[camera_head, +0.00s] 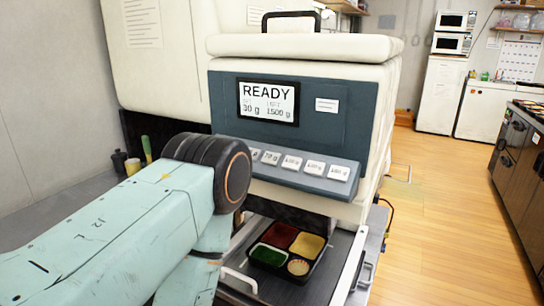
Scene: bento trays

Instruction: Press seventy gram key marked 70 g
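The key that appears to read 70 g (271,158) is a small pale key in the row on the sloped ledge of the machine's dark blue panel (225,100). The key left of it (254,154) is partly hidden by my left arm. Several more pale keys (315,168) run to the right with small, hard-to-read labels. The display (268,102) reads READY, with 30 g and 1500 g below. My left arm's pale link and dark joint stand in front of the row's left end. Neither gripper shows in this view.
A black bento tray (287,274) with red, yellow, green and small round contents sits below the keys, between metal rails (350,265). The large cream machine body (300,48) fills the middle. Wooden floor (430,220) lies open to the right, before a dark counter (520,170).

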